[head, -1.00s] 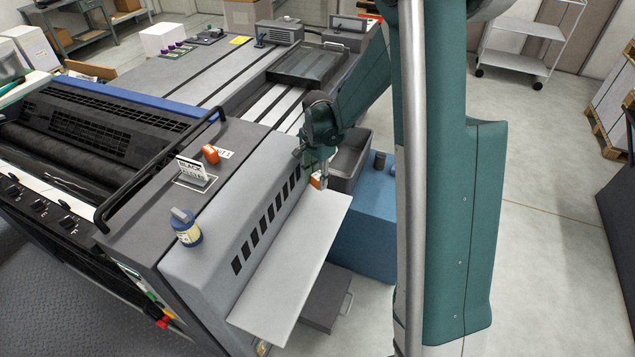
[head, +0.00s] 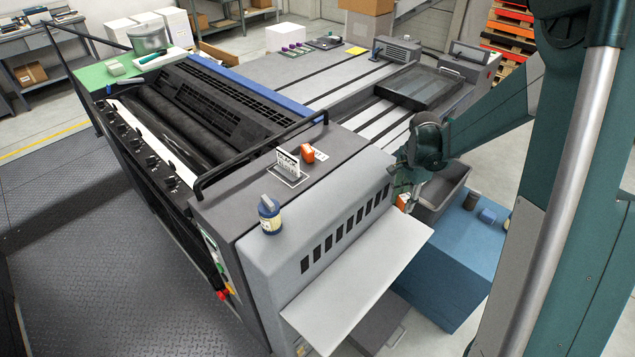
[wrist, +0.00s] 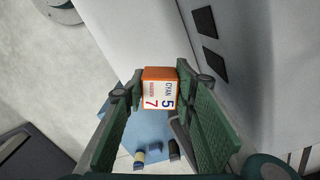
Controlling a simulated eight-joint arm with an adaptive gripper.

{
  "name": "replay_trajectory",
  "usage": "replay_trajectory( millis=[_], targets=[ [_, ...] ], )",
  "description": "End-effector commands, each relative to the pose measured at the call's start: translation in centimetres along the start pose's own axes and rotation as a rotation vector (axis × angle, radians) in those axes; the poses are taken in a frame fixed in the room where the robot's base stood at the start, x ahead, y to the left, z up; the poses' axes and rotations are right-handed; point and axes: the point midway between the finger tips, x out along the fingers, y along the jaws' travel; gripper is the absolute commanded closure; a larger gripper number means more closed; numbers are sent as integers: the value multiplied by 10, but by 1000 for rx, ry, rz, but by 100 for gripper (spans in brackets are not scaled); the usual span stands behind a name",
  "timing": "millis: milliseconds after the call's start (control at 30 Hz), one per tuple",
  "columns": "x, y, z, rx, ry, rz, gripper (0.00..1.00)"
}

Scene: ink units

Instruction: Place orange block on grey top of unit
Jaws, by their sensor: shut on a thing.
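My gripper (head: 402,190) is shut on an orange block (wrist: 159,73) at the near right end of the grey unit. In the wrist view the block sits between the two green fingers and shows a white label with "CYAN 5" and a "7". In the head view only a small part of this block (head: 402,202) shows, beside the slotted side and above the far end of the pale shelf.
The pale shelf (head: 360,285) juts out below the slots and is bare. A grey bin (head: 445,195) and a blue cabinet (head: 450,270) stand to the right. A black handrail (head: 245,157) borders the rollers.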

Motion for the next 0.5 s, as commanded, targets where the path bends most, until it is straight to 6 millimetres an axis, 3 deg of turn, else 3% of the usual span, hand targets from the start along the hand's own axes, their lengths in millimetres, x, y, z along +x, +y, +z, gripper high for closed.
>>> replay_trajectory(
  millis=[267, 500],
  targets=[
    [-45, 0, 0, 0, 0, 0, 85],
    [-105, 1, 0, 0, 0, 0, 85]
  ],
)
